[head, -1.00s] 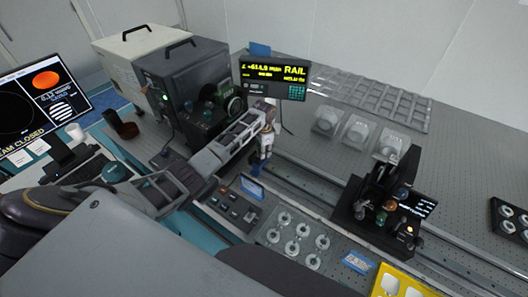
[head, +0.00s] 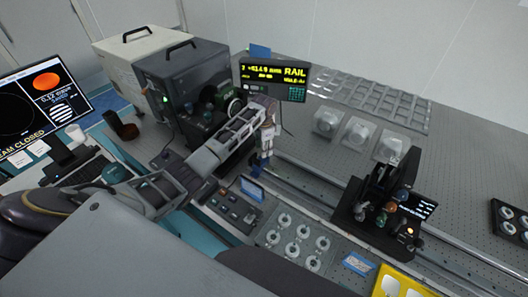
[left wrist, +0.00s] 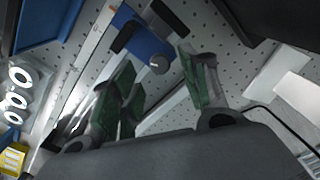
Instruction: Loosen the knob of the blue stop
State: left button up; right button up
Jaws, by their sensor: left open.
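The blue stop (left wrist: 148,42) shows in the left wrist view as a blue block with dark end parts, next to a pale rail. Its round grey knob (left wrist: 160,63) faces the camera. My left gripper (left wrist: 162,78) is open, its green-padded fingers to either side of the knob in the picture; I see no contact. In the head view my left gripper (head: 268,130) points down at the rail, over a small blue and white part (head: 261,160) that looks like the stop, mostly hidden. My right gripper is not in view.
The rail display (head: 275,78) stands behind the gripper, with a grey box (head: 185,70) to its left. A dark optics carriage (head: 375,200) sits on the rail at right. A tray of ring-shaped parts (head: 295,240) and a yellow tray (head: 395,284) lie in front.

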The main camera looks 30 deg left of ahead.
pick_arm(q)
notch_tip(320, 180, up, 9)
jog(key=shift+f, duration=0.2)
jog(key=shift+f, duration=0.1)
dwell(0.7)
